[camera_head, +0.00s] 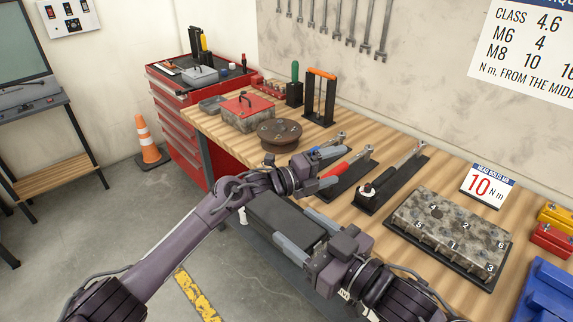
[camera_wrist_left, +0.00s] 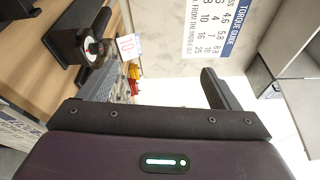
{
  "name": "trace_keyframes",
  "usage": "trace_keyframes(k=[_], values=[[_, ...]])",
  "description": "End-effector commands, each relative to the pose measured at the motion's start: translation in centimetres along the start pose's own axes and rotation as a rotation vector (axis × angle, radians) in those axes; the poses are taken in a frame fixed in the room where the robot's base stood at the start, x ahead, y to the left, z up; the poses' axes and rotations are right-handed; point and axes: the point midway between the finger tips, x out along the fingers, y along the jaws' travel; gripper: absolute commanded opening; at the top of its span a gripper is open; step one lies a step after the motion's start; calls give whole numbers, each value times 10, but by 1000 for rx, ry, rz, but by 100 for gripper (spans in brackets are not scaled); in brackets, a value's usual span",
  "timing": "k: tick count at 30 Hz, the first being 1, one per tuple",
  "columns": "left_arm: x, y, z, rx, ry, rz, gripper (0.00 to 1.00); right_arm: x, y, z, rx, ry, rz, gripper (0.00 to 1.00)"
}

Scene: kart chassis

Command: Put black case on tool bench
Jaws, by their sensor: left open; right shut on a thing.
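The black case (camera_head: 283,222) is a dark box at the bench's front edge, low in the middle of the head view. My right gripper (camera_head: 306,234) is shut on its right end, a finger on either side. My arm hides part of the case, and I cannot tell whether anything supports it from below. My left gripper (camera_head: 321,170) is open and empty near the bench's front edge, beside a red-handled wrench. In the left wrist view its fingers (camera_wrist_left: 165,88) stand apart with nothing between them. The tool bench (camera_head: 374,217) has a light wooden top.
Two wrenches on black holders, one red-handled (camera_head: 338,169), lie behind my left gripper. A numbered metal block (camera_head: 450,232) is at right. A round brown plate (camera_head: 279,131), a red-lidded box (camera_head: 246,109) and a black stand (camera_head: 319,99) fill the far end. Bare wood separates some items.

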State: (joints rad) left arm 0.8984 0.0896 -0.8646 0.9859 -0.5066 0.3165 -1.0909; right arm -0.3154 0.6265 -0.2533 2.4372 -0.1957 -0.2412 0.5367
Motion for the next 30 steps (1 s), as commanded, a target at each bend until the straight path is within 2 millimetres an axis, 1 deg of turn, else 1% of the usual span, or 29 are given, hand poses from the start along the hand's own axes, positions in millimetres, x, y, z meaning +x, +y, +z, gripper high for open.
trace_keyframes(k=[1,2,3,5,6,8,9,10,12,15,18,20,23,25,29,30], values=[[10,-33,-9,113,62,-22,85,0,0,-2,-1,5,0,20],[14,-48,-17,180,100,-31,85,0,0,-2,-1,5,0,20],[20,-69,-28,274,153,-45,85,0,0,-2,-1,5,0,20],[27,-98,-49,424,240,-65,85,0,0,-2,-1,5,0,20],[31,-115,-64,527,301,-76,85,0,0,-2,-1,5,0,20],[33,-134,-87,677,394,-89,85,0,0,-2,-1,5,0,20],[34,-145,-102,777,456,-97,85,0,0,-2,-1,5,0,20],[33,-151,-112,849,503,-102,85,0,0,-2,-1,5,0,20],[29,-162,-136,1014,614,-110,85,0,0,-2,-1,5,0,20],[18,-169,-164,1235,776,-117,85,0,0,-2,-1,5,0,20],[2,-170,-182,1434,941,-114,85,0,0,-2,-1,5,0,20],[-11,-168,-188,1544,1043,-107,85,0,0,-2,-1,5,0,20],[-35,-165,-190,1704,1215,-87,85,0,0,-2,-1,5,0,20],[-54,-163,-186,1797,1338,-66,85,0,0,-2,-1,5,0,20],[-92,-162,-171,1922,1566,-8,85,0,0,-2,-1,5,0,20],[-104,-163,-164,1949,1631,15,85,0,0,-2,-1,5,0,20]])
